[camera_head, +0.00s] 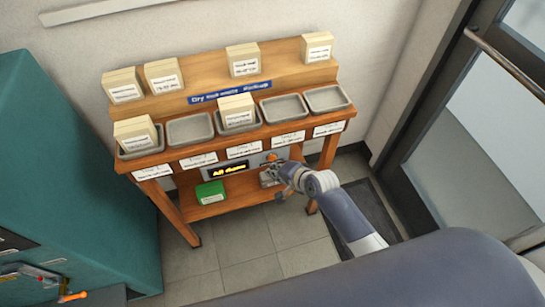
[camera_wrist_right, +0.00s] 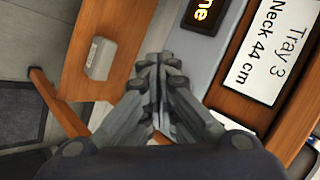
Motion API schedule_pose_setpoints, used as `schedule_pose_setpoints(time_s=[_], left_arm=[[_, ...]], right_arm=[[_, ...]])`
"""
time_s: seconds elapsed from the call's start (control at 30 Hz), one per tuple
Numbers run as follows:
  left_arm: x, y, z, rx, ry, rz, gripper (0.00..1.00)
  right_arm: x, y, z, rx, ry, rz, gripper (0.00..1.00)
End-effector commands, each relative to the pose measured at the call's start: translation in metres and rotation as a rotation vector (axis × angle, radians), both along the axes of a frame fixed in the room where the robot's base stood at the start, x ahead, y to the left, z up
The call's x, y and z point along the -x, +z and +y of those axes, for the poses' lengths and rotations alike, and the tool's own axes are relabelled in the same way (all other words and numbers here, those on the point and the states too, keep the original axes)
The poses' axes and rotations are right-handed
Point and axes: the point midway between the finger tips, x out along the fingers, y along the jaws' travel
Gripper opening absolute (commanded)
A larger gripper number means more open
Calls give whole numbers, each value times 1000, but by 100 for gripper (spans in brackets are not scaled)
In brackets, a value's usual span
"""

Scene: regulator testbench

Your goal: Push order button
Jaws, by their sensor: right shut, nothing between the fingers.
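A grey panel under the tabletop carries a dark display (camera_head: 226,169) with yellow text that seems to read "All done". An orange button (camera_head: 271,157) shows at the panel's right end. My right gripper (camera_head: 275,173) is shut and empty, with its fingertips close to the button, just below and in front of it. In the right wrist view the shut fingertips (camera_wrist_right: 159,62) point toward the grey panel (camera_wrist_right: 192,50). The button does not show there, and contact cannot be told. My left gripper is not in view.
The wooden bench (camera_head: 225,78) holds several grey trays (camera_head: 190,130) and tan boxes (camera_head: 243,60). A green box (camera_head: 210,192) sits on its lower shelf, and a small grey box (camera_wrist_right: 100,58) is near my right fingers. A teal cabinet (camera_head: 75,180) stands left and a door (camera_head: 450,130) right.

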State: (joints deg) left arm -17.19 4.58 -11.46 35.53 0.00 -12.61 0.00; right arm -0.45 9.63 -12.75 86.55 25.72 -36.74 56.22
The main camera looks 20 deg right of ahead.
Motion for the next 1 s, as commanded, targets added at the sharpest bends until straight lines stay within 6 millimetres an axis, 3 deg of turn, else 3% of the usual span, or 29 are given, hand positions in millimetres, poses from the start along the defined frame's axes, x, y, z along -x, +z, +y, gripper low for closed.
schedule_pose_setpoints(time_s=[0.3, 0.7, 1.0], left_arm=[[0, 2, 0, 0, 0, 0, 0], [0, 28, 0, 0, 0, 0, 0], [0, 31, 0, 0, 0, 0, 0]], right_arm=[[2, 0, 0, 0, 1, 1, 0], [41, 2, -1, 1, 0, 2, 0], [50, 0, -2, 1, 1, 0, 0]])
